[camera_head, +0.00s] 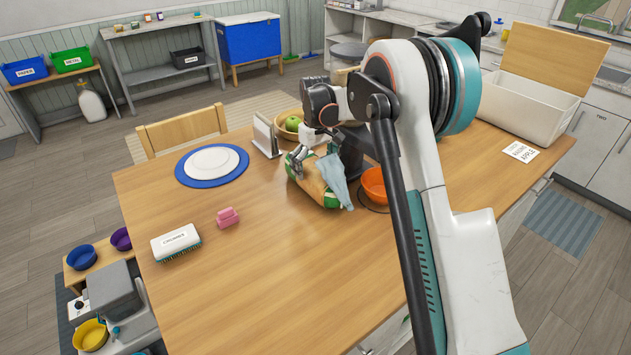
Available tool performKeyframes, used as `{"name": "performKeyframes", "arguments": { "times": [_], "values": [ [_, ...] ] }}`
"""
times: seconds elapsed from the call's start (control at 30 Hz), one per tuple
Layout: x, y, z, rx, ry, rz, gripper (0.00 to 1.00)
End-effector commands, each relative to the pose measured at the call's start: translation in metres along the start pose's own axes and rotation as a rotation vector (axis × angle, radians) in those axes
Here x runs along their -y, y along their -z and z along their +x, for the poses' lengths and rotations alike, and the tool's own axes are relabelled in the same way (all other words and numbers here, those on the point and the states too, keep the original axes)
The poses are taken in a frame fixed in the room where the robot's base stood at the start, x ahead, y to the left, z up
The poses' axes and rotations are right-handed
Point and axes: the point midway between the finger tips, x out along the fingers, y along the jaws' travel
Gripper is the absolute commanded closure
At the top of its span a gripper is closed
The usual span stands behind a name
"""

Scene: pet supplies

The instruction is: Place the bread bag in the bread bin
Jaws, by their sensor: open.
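The bread bag (315,184), a brown and green bag with a pale blue gathered end, lies on the wooden table near its middle. My gripper (302,163) is right at the bag's upper left side, with its jaws open. Whether the fingers touch the bag cannot be told, as part of the bag and fingers hide each other. A large cream bin (525,113), which looks like the bread bin, stands at the table's far right end. Its wooden lid is raised at the back, and its inside shows no contents that I can see.
An orange bowl (374,185) stands just right of the bag. A fruit bowl (286,124) and a napkin holder (265,136) are behind it. A blue plate (184,174), pink sponge (228,217) and labelled brush (176,243) lie left. The front table is clear.

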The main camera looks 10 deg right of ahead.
Motion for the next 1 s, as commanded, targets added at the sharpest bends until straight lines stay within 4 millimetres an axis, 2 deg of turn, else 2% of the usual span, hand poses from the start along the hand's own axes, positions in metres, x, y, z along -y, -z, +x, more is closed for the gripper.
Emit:
{"name": "performKeyframes", "arguments": {
  "times": [0.03,0.1,0.37,0.6,0.7,1.0],
  "values": [
    [-0.0002,0.0001,0.0107,0.000,0.000,0.000,0.00],
    [-0.0002,0.0001,0.0174,0.000,0.000,0.000,0.00],
    [-0.0003,-0.0001,0.0196,0.000,0.000,0.000,0.00],
    [-0.0003,-0.0001,0.0196,0.000,0.000,0.000,0.54],
    [-0.0003,-0.0002,0.0191,0.000,0.000,0.000,0.71],
    [-0.0003,-0.0001,0.0168,0.000,0.000,0.001,0.71]
  ]
}}
